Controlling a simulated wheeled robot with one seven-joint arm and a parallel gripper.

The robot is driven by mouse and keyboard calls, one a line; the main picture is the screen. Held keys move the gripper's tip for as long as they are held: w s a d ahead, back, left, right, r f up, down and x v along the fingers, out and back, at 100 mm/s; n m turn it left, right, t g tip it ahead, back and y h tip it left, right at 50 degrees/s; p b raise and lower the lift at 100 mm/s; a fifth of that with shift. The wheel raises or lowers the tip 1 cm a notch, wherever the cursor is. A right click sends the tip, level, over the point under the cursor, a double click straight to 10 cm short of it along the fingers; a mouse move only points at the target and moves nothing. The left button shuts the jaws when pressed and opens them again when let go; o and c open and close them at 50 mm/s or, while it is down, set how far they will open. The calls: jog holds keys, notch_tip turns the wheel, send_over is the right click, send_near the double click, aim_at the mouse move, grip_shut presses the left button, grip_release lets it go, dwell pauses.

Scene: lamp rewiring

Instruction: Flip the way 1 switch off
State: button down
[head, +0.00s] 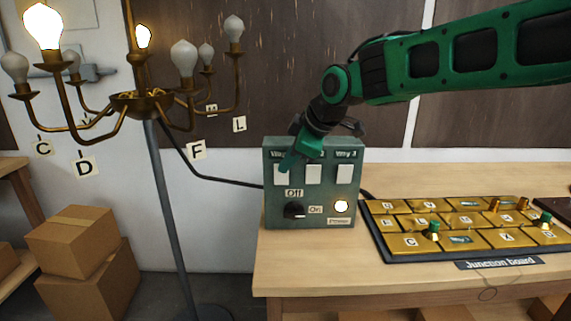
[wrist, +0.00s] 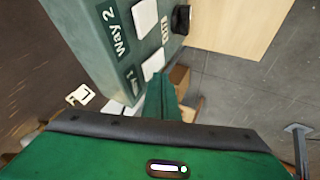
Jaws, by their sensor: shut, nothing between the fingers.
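The grey-green switch box (head: 272,211) stands on the wooden bench, with three white rocker switches in a row. The way 1 switch (head: 279,176) is the leftmost; its label is partly hidden by my gripper. My gripper (head: 287,165) is shut and empty, its tip in front of the top of that switch. In the wrist view, the shut fingers (wrist: 160,98) point at the way 1 switch (wrist: 153,65); I cannot tell whether they touch it. The way 2 switch (wrist: 145,17) is beside it. The brass lamp (head: 136,104) has two lit bulbs; the others are dark.
A black knob (head: 294,210) sits below the switches between Off and On labels, and the power light (head: 341,206) glows. The junction board (head: 470,252) lies to the right on the bench. Cardboard boxes (head: 88,260) stand on the floor at left.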

jog(key=v, duration=1.1)
jog(key=shift+a+r, duration=0.15)
jog(key=shift+s, duration=0.1)
jog(key=s+d+f+m+g+h, duration=0.1)
jog(key=s+d+f+m, duration=0.25)
jog(key=d, duration=0.35)
jog(key=s+d+f+m+h, duration=0.1)
jog(key=s+d+f+m, duration=0.25)
jog(key=d, duration=0.35)
jog(key=s+d+f+m+g+h, duration=0.1)
jog(key=s+d+f+m+h, duration=0.15)
jog(key=d+f, duration=0.35)
jog(key=s+d+f+m+g, duration=0.1)
jog(key=s+d+f+m, duration=0.2)
jog(key=s, duration=0.4)
jog(key=s+d+f+m+g, duration=0.1)
jog(key=s+d+f+m, duration=0.3)
jog(key=s, duration=0.3)
jog(key=s+d+f+m+g, duration=0.2)
jog(key=s+d+f+m, duration=0.2)
jog(key=s, duration=0.4)
jog(key=shift+d+m, duration=0.45)
jog(key=shift+m, duration=0.4)
